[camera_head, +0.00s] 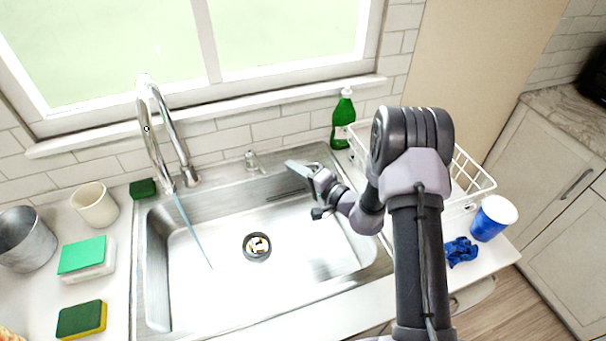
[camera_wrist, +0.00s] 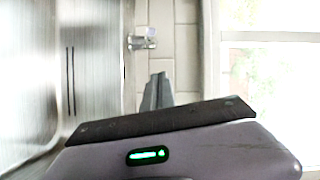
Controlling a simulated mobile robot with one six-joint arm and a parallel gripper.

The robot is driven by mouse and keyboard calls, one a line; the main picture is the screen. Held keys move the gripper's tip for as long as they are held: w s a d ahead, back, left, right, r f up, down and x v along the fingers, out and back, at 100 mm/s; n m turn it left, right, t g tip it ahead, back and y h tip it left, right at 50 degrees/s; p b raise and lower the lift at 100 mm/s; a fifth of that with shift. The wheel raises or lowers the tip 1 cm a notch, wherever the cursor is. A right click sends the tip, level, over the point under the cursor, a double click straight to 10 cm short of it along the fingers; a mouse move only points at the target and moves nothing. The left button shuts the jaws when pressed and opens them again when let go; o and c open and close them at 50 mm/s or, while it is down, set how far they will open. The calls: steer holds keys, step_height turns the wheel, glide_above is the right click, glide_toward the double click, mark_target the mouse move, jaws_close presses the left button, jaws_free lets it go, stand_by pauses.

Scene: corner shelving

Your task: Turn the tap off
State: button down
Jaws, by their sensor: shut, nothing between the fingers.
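The chrome tap (camera_head: 168,125) rises at the back left of the steel sink. A thin bluish stream of water (camera_head: 190,228) runs from its spout into the basin. A small chrome fitting (camera_head: 252,161), which looks like the tap's handle, stands on the back rim to the right of the spout. It also shows at the top of the wrist view (camera_wrist: 143,38). My gripper (camera_head: 290,165) is shut and empty above the back right of the sink, to the right of the fitting and apart from it. Its fingertips (camera_wrist: 157,88) point towards the fitting in the wrist view.
The sink (camera_head: 180,290) has a drain (camera_head: 257,246). A green bottle (camera_head: 343,120) and white dish rack (camera_head: 470,170) stand right. A blue cup (camera_head: 493,217) and blue cloth (camera_head: 460,251) are there too. Sponges (camera_head: 82,320), a cream cup (camera_head: 94,205) and a metal pot (camera_head: 25,240) stand left.

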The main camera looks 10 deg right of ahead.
mark_target(267, 174)
steer(key=a, duration=0.3)
steer(key=a+f, duration=0.1)
steer(key=a, duration=0.1)
steer(key=shift+w+a+b, duration=0.25)
steer(key=shift+w+b, duration=0.15)
steer(key=a+b, duration=0.1)
steer(key=s+b, duration=0.1)
steer(key=b, duration=0.1)
steer(key=shift+a+f, duration=0.3)
steer(key=shift+a, duration=0.1)
steer(key=shift+s+a+r, duration=0.15)
steer(key=shift+s+a, duration=0.05)
steer(key=shift+s, duration=0.05)
steer(key=shift+r, duration=0.1)
